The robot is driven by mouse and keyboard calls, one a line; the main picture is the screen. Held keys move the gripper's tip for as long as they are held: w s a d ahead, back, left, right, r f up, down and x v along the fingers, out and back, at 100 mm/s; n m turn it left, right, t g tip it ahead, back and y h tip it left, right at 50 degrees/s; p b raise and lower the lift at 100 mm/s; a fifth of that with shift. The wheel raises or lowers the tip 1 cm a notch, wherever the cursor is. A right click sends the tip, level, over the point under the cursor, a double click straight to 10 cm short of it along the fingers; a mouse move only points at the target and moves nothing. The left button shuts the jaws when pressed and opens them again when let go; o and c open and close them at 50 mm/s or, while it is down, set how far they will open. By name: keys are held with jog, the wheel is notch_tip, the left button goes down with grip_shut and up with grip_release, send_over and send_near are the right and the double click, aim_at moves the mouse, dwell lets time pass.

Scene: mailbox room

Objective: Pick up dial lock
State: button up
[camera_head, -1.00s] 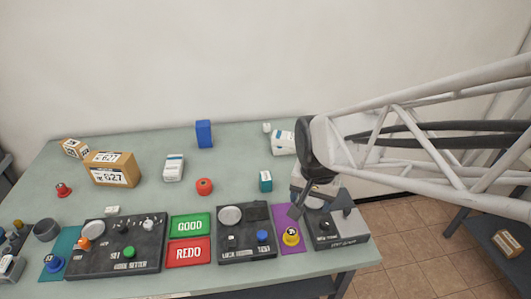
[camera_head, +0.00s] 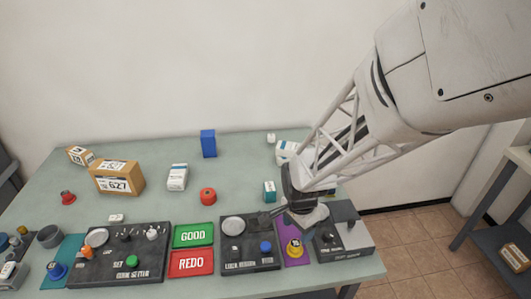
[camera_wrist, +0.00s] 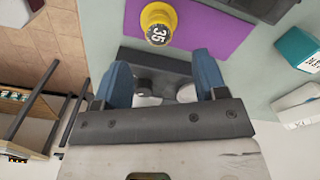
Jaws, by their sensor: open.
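A yellow dial lock (camera_head: 295,248) with a dark numbered face sits on the purple mat (camera_head: 292,261), between two dark panels. It also shows at the top of the wrist view (camera_wrist: 157,24), its dial reading 35. My gripper (camera_wrist: 163,62) is open, with its two blue fingers apart and nothing held between them. In the head view it is above and behind the yellow lock, apart from it. A similar blue lock (camera_head: 57,271) sits on a teal mat at the far left.
Dark panels with knobs flank the purple mat: a tester panel (camera_head: 248,257) on the left and another panel (camera_head: 343,244) on the right. A teal box (camera_head: 269,191) and a red roll (camera_head: 208,196) stand behind.

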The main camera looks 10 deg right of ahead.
aim_at(295, 243)
jog(key=shift+f, duration=1.3)
jog(key=shift+s+a+f, duration=0.1)
jog(key=shift+a+f, duration=0.05)
jog(key=shift+f, duration=2.45)
jog(key=c, duration=1.1)
jog(key=shift+o, duration=0.2)
jog(key=shift+r, duration=0.1)
